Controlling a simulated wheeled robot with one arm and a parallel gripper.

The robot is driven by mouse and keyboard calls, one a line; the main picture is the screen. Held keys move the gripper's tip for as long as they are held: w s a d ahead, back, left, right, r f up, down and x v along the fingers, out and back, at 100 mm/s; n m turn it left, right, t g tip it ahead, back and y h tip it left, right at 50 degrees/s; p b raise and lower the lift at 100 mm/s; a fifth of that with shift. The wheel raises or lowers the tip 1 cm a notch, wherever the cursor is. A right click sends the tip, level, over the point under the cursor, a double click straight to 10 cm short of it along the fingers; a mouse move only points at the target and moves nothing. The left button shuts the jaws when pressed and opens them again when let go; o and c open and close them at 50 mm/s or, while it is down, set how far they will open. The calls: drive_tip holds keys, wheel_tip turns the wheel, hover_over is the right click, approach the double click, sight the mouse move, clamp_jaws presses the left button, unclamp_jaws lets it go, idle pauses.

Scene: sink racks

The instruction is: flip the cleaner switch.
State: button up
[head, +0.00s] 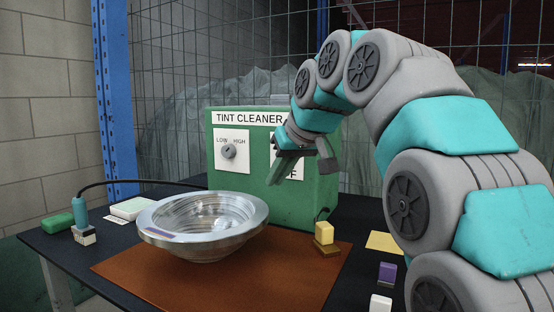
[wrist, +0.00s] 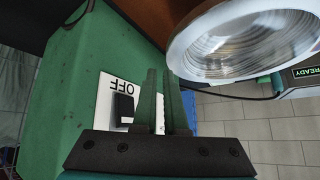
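The green tint cleaner (head: 235,180) stands at the back of the table. Its black switch (wrist: 122,108) sits on a white plate (wrist: 104,101) marked OFF, upside down in the wrist view. In the head view my gripper (head: 277,172) is in front of this plate and hides the switch and most of the lettering. In the wrist view my gripper's two green fingers (wrist: 159,72) are close together just right of the switch, with nothing seen held. Whether they touch each other, or the switch, is unclear.
A large metal bowl (head: 160,213) stands on a brown mat (head: 270,275) before the cleaner. A LOW/HIGH knob (head: 229,151) is left of the switch plate. A yellow-topped block (head: 324,233) stands near the mat's right edge. Wire fencing (head: 200,50) is behind.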

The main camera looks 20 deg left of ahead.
drive_tip(key=a+r+y, duration=0.1)
drive_tip(key=a, duration=0.2)
drive_tip(key=s+a+r+y, duration=0.1)
drive_tip(key=a+r, duration=0.1)
drive_tip(key=a, duration=0.1)
drive_tip(key=s+a+r+t+y+b, duration=0.1)
drive_tip(key=a+y, duration=0.1)
drive_tip(key=a, duration=0.2)
drive_tip(key=shift+s+r+n, duration=0.15)
drive_tip(key=shift+r+n, duration=0.2)
drive_tip(key=shift+n, duration=0.05)
clamp_jaws()
drive_tip(key=s+a+r+m+t+y+b, duration=0.25)
drive_tip(key=s+a+r+y, duration=0.2)
drive_tip(key=r, duration=0.35)
drive_tip(key=s+a+r+m+t+y+b, duration=0.2)
drive_tip(key=s+a+r+m+t+y, duration=0.15)
drive_tip(key=a+r, duration=0.35)
drive_tip(key=d+f+m+t+h+b, duration=0.1)
drive_tip(key=d+f+m+t+h, duration=0.1)
drive_tip(key=d+f+m+h, duration=0.4)
drive_tip(key=d+f+m+t+h+b, duration=0.2)
drive_tip(key=d+f+m+h, duration=0.4)
drive_tip(key=m+h, duration=0.2)
drive_tip(key=d+f+m+t+h+b, duration=0.1)
drive_tip(key=d+f+m+t+h, duration=0.2)
drive_tip(key=d+f+m+h, duration=0.3)
drive_tip(key=shift+w+f+m+h+b, duration=0.15)
drive_tip(key=shift+m+h+b, duration=0.3)
drive_tip(key=shift+m, duration=1.25)
